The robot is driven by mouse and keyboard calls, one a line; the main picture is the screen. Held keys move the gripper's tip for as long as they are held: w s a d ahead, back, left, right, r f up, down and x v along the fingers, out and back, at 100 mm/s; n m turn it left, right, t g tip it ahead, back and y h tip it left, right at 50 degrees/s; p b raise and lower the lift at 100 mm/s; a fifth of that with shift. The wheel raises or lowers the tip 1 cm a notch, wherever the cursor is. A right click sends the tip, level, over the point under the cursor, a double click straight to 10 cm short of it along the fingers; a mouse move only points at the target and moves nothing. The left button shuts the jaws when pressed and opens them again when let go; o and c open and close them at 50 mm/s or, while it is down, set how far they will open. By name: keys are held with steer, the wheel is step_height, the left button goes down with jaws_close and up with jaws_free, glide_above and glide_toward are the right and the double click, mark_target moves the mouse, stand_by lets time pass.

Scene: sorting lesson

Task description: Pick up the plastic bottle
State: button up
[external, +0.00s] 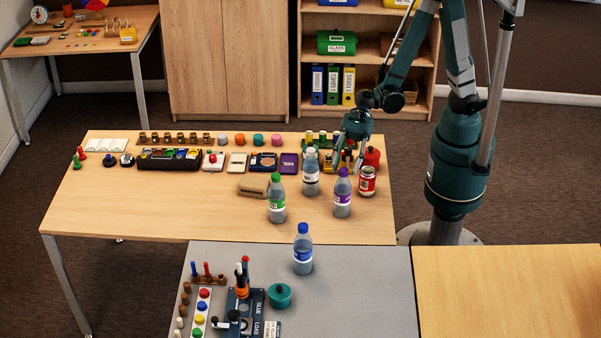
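Several clear plastic bottles with coloured caps stand upright in the external view. A green-capped bottle (277,205), a purple-capped bottle (342,198) and a white-capped bottle (311,178) are on the wooden table (130,215). A blue-capped bottle (303,255) stands on the grey table (365,300) in front. My gripper (349,166) points down at the right rear of the wooden table, right of the white-capped bottle and behind the purple-capped one. Its fingers look spread apart, with no bottle between them. Their tips are partly hidden among small objects.
A tan block (254,186) lies left of the green-capped bottle. Trays and small parts line the table's back. The wooden table's front left is clear.

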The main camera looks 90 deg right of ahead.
mark_target(342, 192)
steer(key=shift+b+x, duration=0.3)
steer(key=shift+x, duration=1.1)
steer(key=c, duration=0.9)
